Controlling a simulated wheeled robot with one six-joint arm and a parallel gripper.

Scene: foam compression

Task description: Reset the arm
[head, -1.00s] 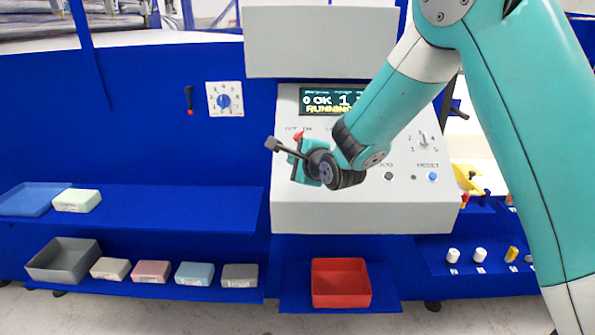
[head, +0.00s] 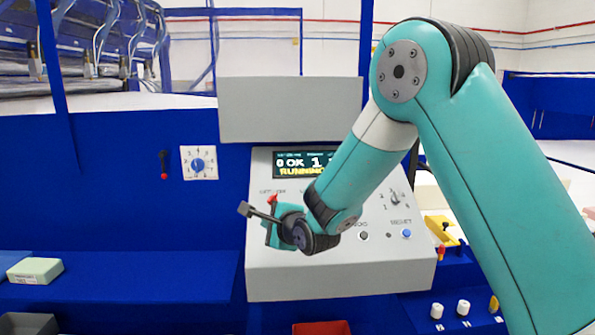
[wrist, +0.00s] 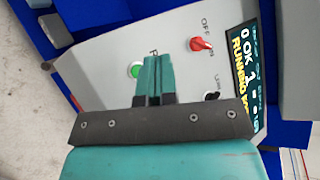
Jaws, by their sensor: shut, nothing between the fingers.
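My teal arm reaches down from the right in the head view. My gripper (head: 268,232) hangs in front of the grey control panel (head: 330,275) and covers part of its left side. In the wrist view my gripper (wrist: 153,62) is shut, its two teal fingers together with nothing between them. Beyond it the panel shows a red switch (wrist: 201,44) by the word OFF, a green button (wrist: 134,70) and a black switch (wrist: 212,97). The display (head: 303,165) reads "0 OK 1" and "RUNNING", partly cut off by my arm.
A dial (head: 198,163) and a red-tipped lever (head: 164,165) are on the blue wall at left. A pale green foam block (head: 35,271) lies on the left shelf. White knobs (head: 437,311) stand at lower right. A red bin (head: 321,328) is below the panel.

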